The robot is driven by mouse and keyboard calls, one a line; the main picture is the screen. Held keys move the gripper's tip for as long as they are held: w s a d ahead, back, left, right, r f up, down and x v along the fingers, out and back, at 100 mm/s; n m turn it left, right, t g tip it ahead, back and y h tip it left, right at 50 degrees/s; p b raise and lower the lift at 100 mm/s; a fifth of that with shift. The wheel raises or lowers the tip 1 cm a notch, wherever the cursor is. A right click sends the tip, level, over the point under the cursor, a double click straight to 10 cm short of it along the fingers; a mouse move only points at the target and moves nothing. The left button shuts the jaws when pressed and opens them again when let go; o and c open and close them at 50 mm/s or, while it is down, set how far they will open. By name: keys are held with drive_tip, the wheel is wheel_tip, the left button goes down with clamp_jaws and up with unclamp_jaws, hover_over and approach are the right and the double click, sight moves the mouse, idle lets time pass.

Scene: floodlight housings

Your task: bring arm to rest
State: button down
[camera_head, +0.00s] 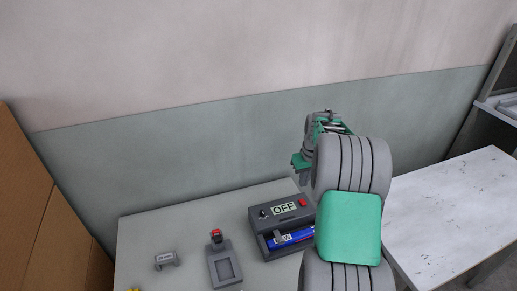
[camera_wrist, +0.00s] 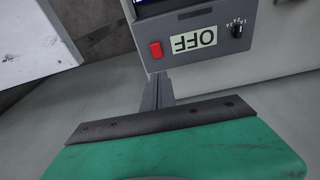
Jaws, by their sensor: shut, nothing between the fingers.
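My gripper (camera_wrist: 158,88) is shut and empty; its narrow grey fingers show together in the wrist view, close to the edge of the OFF box in that picture. In the head view my gripper (camera_head: 302,180) hangs above the back right of the grey table, partly hidden behind my arm. The dark grey box (camera_head: 283,211) has an OFF label, a red switch and a black knob. It also shows upside down in the wrist view (camera_wrist: 183,60). I cannot tell whether the fingers touch it.
On the grey table (camera_head: 150,225) stand a grey holder (camera_head: 223,265) with a red-topped part and a small labelled grey bracket (camera_head: 166,259). A blue item (camera_head: 290,238) lies in the box's front. A scuffed white table (camera_head: 450,215) is at right, a brown panel (camera_head: 40,210) at left.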

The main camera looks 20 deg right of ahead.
drive_tip(key=s+a+f+m+g, duration=0.1)
drive_tip(key=s+f, duration=0.1)
drive_tip(key=s, duration=0.1)
drive_tip(key=s+a+f+m+g, duration=0.1)
drive_tip(key=s+a+f, duration=0.1)
drive_tip(key=s, duration=0.2)
drive_tip(key=s+a+f+m+y, duration=0.1)
drive_tip(key=s+a+f+m, duration=0.1)
drive_tip(key=s, duration=0.2)
drive_tip(key=shift+s+a+f+g, duration=0.15)
drive_tip(key=shift+s+a+g, duration=0.1)
drive_tip(key=shift+g, duration=0.15)
drive_tip(key=s+a+r+n+t+h, duration=0.1)
drive_tip(key=s+a+r, duration=0.35)
drive_tip(key=a, duration=0.25)
drive_tip(key=s+a+r+n, duration=0.1)
drive_tip(key=s+a+r, duration=0.3)
drive_tip(key=s+a, duration=0.2)
drive_tip(key=w+a+r+n+t, duration=0.2)
drive_tip(key=a+r+n+t, duration=0.1)
drive_tip(key=a+r, duration=0.5)
drive_tip(key=shift+w+r+t, duration=0.3)
drive_tip(key=shift+r+t, duration=0.2)
drive_tip(key=shift+r, duration=0.3)
drive_tip(key=shift+s, duration=0.1)
